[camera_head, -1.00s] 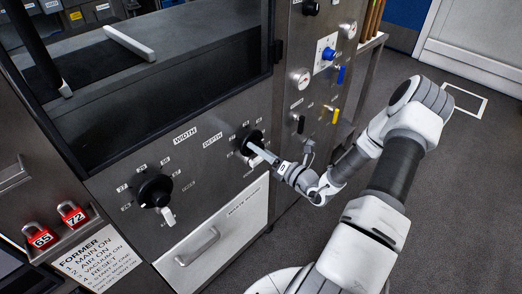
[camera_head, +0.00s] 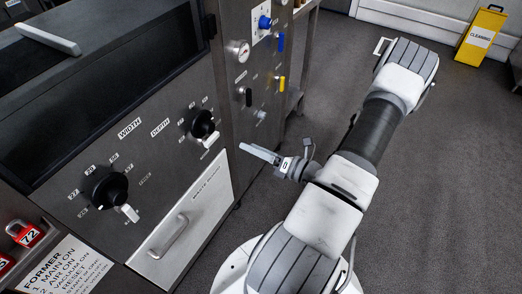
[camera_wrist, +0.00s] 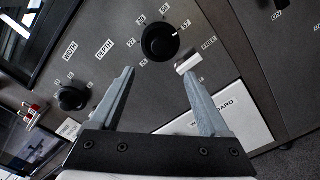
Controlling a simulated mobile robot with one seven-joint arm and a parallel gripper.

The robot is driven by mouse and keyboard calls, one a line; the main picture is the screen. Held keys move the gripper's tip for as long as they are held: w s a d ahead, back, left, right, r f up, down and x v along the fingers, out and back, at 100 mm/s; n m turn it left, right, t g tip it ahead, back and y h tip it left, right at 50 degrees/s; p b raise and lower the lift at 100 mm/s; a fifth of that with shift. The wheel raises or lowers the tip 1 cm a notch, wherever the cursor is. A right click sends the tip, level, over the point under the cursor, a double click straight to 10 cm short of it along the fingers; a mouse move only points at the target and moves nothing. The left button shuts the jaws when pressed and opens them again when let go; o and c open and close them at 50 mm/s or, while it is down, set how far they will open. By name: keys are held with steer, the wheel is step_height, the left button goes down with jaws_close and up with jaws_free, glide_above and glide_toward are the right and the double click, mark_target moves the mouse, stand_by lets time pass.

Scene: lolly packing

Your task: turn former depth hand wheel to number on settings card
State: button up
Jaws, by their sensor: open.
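The depth hand wheel (camera_head: 203,124) is a round black knob on the grey machine panel, with number labels around it. In the wrist view the wheel (camera_wrist: 160,42) is ahead of my gripper, with 29, 56 and 27 among its labels. A white lever (camera_wrist: 188,61) sits at its lower right, near the word FREE. My gripper (camera_head: 246,151) is open and empty, right of the wheel and clear of it. Its two fingers (camera_wrist: 157,73) are apart in the wrist view. I cannot make out a settings card or the wheel's exact setting.
The similar width wheel (camera_head: 107,188) is left of the depth wheel. A white waste drawer (camera_head: 190,215) with a handle is below. Gauges and coloured levers (camera_head: 281,83) are on the right side panel. A FORMER instruction card (camera_head: 65,268) is at lower left. The floor on the right is mostly clear.

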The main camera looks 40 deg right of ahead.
steer(key=shift+v, duration=1.1)
steer(key=shift+a, duration=0.1)
